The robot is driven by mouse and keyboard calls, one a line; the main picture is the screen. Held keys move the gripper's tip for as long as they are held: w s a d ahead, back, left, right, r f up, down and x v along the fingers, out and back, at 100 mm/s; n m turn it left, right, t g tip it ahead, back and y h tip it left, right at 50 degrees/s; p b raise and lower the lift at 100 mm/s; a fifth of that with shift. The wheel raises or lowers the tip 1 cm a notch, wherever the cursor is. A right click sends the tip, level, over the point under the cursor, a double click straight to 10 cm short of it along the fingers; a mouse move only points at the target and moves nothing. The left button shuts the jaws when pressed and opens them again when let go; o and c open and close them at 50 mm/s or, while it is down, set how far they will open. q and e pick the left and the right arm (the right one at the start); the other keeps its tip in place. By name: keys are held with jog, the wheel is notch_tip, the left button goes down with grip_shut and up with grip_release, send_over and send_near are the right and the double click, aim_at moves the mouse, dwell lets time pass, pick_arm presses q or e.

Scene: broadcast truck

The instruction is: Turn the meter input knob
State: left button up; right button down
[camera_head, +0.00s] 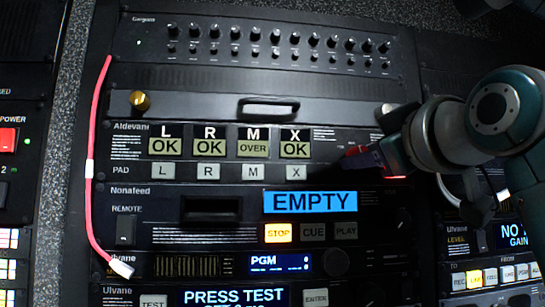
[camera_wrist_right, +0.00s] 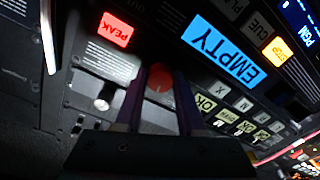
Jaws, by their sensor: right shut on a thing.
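The Aldevane meter panel (camera_head: 215,172) has lit L, R, M and X displays; M reads OVER and the others OK. In the right wrist view a round red knob (camera_wrist_right: 159,88) with a pale pointer line sits between my fingers; I take it as the meter input knob. My right gripper (camera_wrist_right: 160,98) is shut on the knob in the right wrist view. A red-lit PEAK button (camera_wrist_right: 115,30) is near it. My left gripper is not in view.
The Nonafeed unit with its blue EMPTY display (camera_head: 310,202) is just below the meter panel. A drawer handle (camera_head: 268,107) and a brass knob (camera_head: 139,100) are above. A red cable (camera_head: 90,140) hangs at left. A small pale cylindrical fitting (camera_wrist_right: 104,97) stands beside the knob.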

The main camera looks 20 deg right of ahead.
jog(key=m, duration=1.2)
jog(key=shift+m+h, duration=0.3)
jog(key=shift+h, duration=0.1)
dwell(0.3)
jog(key=c, duration=0.5)
grip_release()
jog(key=shift+a, duration=0.1)
